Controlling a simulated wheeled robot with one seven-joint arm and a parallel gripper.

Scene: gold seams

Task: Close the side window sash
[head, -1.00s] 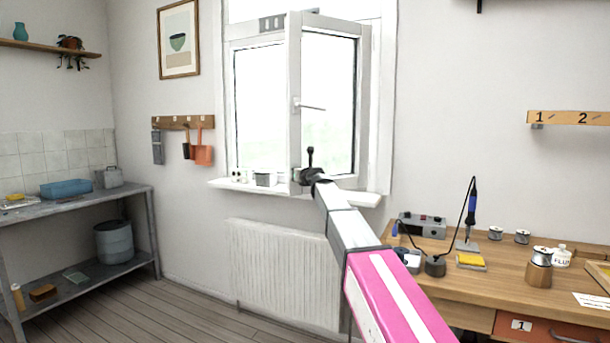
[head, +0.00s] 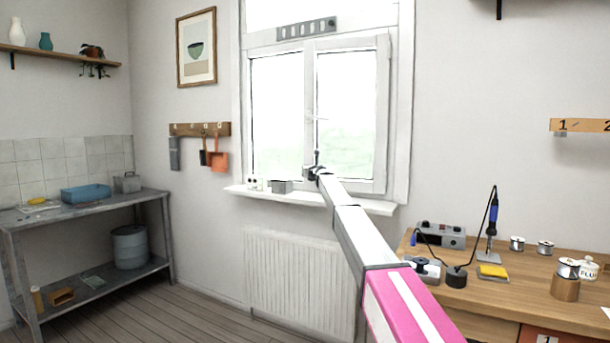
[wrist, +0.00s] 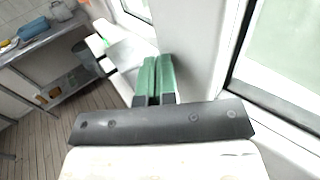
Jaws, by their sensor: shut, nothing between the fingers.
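The white side window sash (head: 382,120) is the right-hand one of the window. It looks nearly in line with its frame in the head view; whether a small gap is left I cannot tell. Its handle (head: 316,118) sticks out from the stile near the window's middle. My gripper (head: 314,172) is at the lower part of that stile, just above the sill. In the wrist view the green fingertips (wrist: 156,75) are together and empty, close beside a white stile (wrist: 195,40). Contact with it is not clear.
The sill (head: 300,199) holds a small grey box (head: 282,187) and little bottles left of my gripper. A radiator (head: 296,285) is below. A wooden workbench (head: 520,300) with soldering tools stands at right, a grey shelf table (head: 85,212) at left. The floor between is clear.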

